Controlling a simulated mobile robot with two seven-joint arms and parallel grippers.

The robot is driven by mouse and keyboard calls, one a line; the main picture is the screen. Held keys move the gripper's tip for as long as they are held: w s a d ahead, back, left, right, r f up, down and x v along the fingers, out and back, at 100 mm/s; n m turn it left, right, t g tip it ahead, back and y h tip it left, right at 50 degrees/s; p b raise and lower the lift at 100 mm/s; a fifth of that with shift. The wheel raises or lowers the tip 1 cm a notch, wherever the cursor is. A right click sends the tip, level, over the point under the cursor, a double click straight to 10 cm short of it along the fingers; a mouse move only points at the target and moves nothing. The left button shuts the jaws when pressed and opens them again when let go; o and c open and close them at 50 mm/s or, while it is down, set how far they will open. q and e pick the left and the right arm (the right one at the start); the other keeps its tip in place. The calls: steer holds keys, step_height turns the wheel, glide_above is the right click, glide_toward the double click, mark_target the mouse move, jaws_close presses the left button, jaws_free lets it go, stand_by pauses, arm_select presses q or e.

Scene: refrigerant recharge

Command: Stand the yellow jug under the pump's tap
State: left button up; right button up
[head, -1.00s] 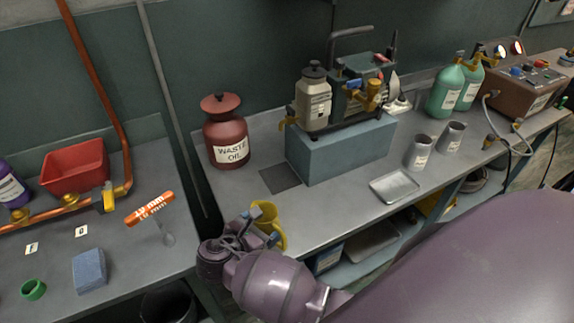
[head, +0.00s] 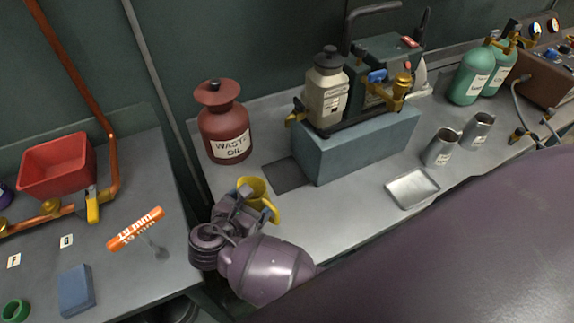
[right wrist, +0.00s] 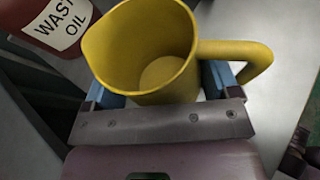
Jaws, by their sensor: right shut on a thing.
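The yellow jug (head: 252,187) is upright with its open mouth up, at the front edge of the right bench. My right gripper (head: 246,207) is shut on it. In the right wrist view the jug (right wrist: 145,55) sits between the blue finger pads of the gripper (right wrist: 160,88), empty inside, handle to the right. The pump (head: 375,85) stands on a blue-grey block, behind and right of the jug. Its brass tap (head: 296,114) juts out at the left, above a dark square (head: 288,176) on the bench. The jug is apart from that square, in front and left. My left gripper is out of view.
A red waste oil can (head: 224,125) stands behind the jug, left of the block (head: 355,145). A metal tray (head: 412,188) and two metal cups (head: 440,148) are farther right. The bench between jug and dark square looks clear. A gap separates the left bench.

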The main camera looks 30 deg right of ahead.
mark_target(261, 185)
steer(key=w+d, duration=0.3)
steer(key=d, duration=0.1)
steer(key=w+d, duration=0.3)
steer(key=d, duration=0.2)
steer(key=w+d, duration=0.3)
steer(key=d, duration=0.2)
steer(key=shift+w, duration=0.15)
steer(key=shift+f+b, duration=0.3)
steer(key=shift+f, duration=1.5)
steer(key=o, duration=0.8)
steer(key=shift+r, duration=0.1)
steer(key=p+v, duration=0.1)
steer(key=v, duration=1.1)
